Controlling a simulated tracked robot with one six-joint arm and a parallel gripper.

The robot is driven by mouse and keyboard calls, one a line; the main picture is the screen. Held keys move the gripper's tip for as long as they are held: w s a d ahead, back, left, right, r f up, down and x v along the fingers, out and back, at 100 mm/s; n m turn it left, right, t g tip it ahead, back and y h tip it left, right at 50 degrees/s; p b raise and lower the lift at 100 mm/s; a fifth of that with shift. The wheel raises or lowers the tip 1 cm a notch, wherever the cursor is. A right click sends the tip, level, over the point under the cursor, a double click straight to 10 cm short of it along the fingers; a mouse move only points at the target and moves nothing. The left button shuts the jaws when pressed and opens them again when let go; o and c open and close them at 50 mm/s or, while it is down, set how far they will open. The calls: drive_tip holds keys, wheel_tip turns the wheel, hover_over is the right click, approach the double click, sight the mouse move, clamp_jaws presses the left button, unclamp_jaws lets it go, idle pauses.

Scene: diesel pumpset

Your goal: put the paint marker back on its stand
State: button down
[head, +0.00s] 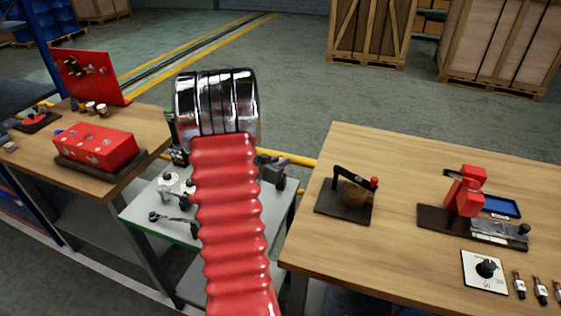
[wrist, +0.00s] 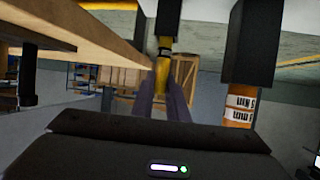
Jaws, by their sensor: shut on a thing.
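My gripper (wrist: 164,88) shows in the wrist view with its two dark fingers closed on a slim yellow thing, which appears to be the paint marker (wrist: 162,72). A black part stands directly above the yellow body, and I cannot tell if it belongs to the marker. In the head view my chrome and red arm hides the gripper's surroundings, and the marker cannot be made out there. I cannot identify the marker's stand in either view.
A grey table (head: 140,207) with metal and black fixtures lies partly behind my arm. The right wooden table (head: 345,255) holds a black-handled clamp (head: 352,188), a red device (head: 464,190) and a blue tray (head: 500,206). The left table holds a red box (head: 95,145).

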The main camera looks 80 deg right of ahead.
drive_tip(key=shift+f, duration=0.25)
drive_tip(key=c, duration=1.7)
unclamp_jaws()
drive_tip(key=shift+o, duration=0.2)
drive_tip(key=shift+a, duration=0.1)
drive_tip(key=v, duration=1.3)
drive_tip(key=shift+a, duration=0.35)
drive_tip(key=shift+w, duration=0.15)
